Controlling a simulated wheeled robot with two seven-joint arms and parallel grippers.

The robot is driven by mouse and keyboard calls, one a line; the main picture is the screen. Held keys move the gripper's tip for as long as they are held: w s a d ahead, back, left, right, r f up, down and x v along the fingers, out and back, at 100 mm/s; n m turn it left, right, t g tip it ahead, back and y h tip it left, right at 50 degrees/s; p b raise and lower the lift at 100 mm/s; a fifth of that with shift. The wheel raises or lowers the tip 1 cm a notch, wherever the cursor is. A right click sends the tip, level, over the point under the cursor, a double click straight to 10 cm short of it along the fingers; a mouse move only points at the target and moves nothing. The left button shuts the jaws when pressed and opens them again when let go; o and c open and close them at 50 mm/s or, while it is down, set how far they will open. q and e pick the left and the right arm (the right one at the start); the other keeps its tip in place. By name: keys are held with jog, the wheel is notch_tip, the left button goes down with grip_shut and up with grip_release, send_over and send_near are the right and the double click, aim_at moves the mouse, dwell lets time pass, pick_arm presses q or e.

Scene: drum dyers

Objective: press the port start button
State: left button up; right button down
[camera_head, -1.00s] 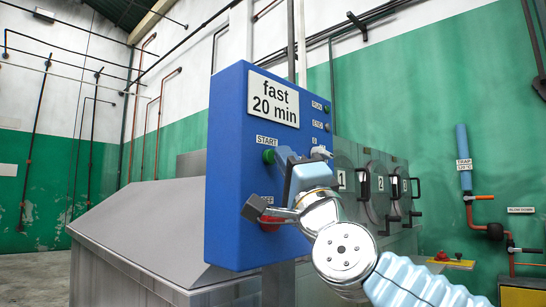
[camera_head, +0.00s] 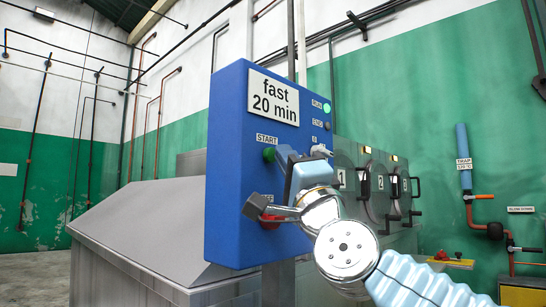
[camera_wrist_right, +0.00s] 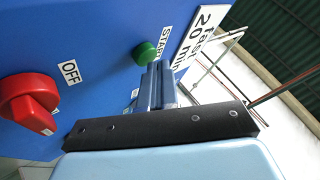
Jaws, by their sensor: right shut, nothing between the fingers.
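A blue control box (camera_head: 228,190) carries a green START button (camera_head: 269,155) on its face, under a white "fast 20 min" label (camera_head: 273,97). The button also shows in the right wrist view (camera_wrist_right: 145,53), just past the fingertips. My right gripper (camera_head: 281,153) is shut and empty, its fingertips close to the button's right side. I cannot tell whether they touch it. The shut fingers also show in the wrist view (camera_wrist_right: 157,68). The RUN lamp (camera_head: 326,108) at the box's upper right glows green; the END lamp (camera_head: 327,126) is dark. My left gripper is not in view.
A red OFF knob (camera_wrist_right: 30,105) sits on the same face, partly behind my right gripper in the head view. A grey sloped metal housing (camera_head: 150,235) stands left of the box. Numbered round doors with handles (camera_head: 378,190) stand behind, and pipework (camera_head: 467,180) is at the right.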

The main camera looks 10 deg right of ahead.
jog(key=shift+s+d, duration=0.3)
jog(key=shift+s, duration=0.1)
jog(key=s+d, duration=0.1)
jog(key=s, duration=0.1)
jog(key=s+d+b, duration=0.1)
jog(key=s+d, duration=0.1)
dwell(0.5)
dwell(0.6)
